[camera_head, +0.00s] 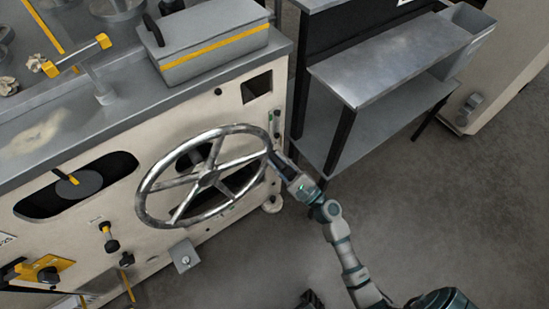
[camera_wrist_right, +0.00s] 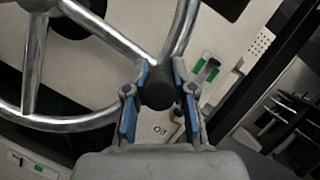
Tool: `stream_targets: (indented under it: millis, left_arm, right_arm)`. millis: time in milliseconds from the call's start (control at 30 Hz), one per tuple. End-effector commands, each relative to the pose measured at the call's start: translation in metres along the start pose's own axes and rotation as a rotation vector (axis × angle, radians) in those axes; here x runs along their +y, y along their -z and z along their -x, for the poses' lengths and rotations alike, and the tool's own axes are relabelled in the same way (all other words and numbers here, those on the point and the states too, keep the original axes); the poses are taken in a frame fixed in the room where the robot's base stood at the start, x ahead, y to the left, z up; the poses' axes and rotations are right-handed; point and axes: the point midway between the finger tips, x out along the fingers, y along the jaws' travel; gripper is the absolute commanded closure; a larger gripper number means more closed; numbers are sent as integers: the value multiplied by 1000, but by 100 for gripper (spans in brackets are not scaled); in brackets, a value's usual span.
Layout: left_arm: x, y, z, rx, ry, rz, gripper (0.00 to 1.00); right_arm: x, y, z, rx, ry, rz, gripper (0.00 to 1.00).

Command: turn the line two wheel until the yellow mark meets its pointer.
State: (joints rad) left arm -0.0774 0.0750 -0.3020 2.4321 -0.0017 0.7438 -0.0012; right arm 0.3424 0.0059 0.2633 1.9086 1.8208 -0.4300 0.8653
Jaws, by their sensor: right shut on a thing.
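A large metal spoked wheel (camera_head: 207,176) stands out from the front of the cream machine, left of centre in the head view. Its rim and spokes also fill the upper left of the right wrist view (camera_wrist_right: 70,124). My right gripper (camera_head: 275,160) is at the wheel's right edge. In the wrist view its blue-padded fingers (camera_wrist_right: 158,88) are shut around a dark round knob (camera_wrist_right: 158,93) at the rim. I cannot make out a yellow mark or a pointer on the wheel. A dark shape at the bottom edge, seemingly my left gripper (camera_head: 311,299), is mostly cut off.
A grey box with a yellow stripe (camera_head: 213,52) sits on the machine top. A grey disc with a yellow tick (camera_head: 78,184) sits in a dark slot left of the wheel. A metal shelf table (camera_head: 390,62) stands right; open floor lies below it.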

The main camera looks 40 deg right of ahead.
Motion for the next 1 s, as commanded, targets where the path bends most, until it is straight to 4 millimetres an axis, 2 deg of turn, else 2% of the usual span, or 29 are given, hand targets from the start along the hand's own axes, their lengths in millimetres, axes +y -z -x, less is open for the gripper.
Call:
stream_targets:
  millis: [333, 367, 433, 767, 867, 1000]
  left_arm:
    - [-1, -3, 0, -3, 1, 1, 37]
    - [-1, -3, 0, -3, 1, 1, 37]
    - [-1, -3, 0, -3, 1, 1, 37]
    - [0, 0, -1, 1, 1, -1, 37]
    - [0, 1, -1, 2, 0, -1, 37]
    - [0, 0, 0, 1, 0, 0, 37]
  right_arm:
    - [-1, 1, 1, 4, 3, 0, 100]
    - [-1, 1, 1, 4, 3, 0, 68]
    - [-1, 1, 1, 3, 3, 0, 51]
    - [0, 0, 2, 2, 2, -1, 50]
    - [0, 1, 11, 3, 1, -3, 50]
    - [0, 2, 38, 6, 2, -4, 50]
